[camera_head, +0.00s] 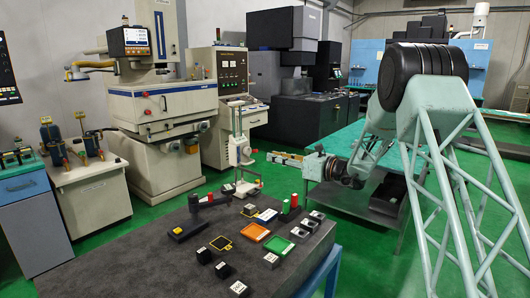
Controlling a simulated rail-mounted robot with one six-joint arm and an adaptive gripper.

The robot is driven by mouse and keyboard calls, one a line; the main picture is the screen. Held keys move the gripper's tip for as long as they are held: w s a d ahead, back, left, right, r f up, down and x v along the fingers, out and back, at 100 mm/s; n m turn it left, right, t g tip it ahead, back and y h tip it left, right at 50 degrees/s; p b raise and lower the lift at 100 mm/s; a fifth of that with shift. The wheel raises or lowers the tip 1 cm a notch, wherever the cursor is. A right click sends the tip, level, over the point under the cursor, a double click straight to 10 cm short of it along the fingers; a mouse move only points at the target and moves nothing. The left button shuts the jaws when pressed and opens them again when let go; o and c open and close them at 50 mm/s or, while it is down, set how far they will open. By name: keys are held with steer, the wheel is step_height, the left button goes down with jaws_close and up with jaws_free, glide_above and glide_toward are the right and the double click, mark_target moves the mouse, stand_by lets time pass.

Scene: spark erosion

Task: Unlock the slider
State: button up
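No part is clearly marked as the slider. A white upright fixture (240,152) with thin vertical rods and a small red-tipped part stands at the far edge of the dark table; it may carry the slider, but its lock is too small to make out. My gripper (325,168) is at the end of my pale green arm, right of the fixture and apart from it.
The dark table (110,270) carries an orange tray (254,233), a green tray (279,245), several small dark blocks, and red and green cylinders. A large white machine (160,110) and a control cabinet (222,75) stand behind. A teal-topped table (340,143) lies behind my arm.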

steer(key=w+d+f+m+t, duration=0.1)
steer(key=w+d+f+m, duration=0.1)
steer(key=w+d, duration=0.1)
steer(key=shift+w+f, duration=0.3)
steer(key=shift+w, duration=0.45)
steer(key=b, duration=0.1)
glide_toward(252, 152)
steer(key=shift+w+d+r+x, duration=0.1)
steer(key=shift+r+x, duration=0.05)
steer(key=shift+x, duration=0.8)
steer(key=shift+w+d+r+x, duration=0.1)
steer(key=shift+w+r+x, duration=0.05)
steer(key=shift+x, duration=0.8)
steer(key=shift+w+d+r+x, duration=0.1)
steer(key=shift+r+x, duration=0.05)
steer(key=shift+x, duration=0.8)
jaws_close()
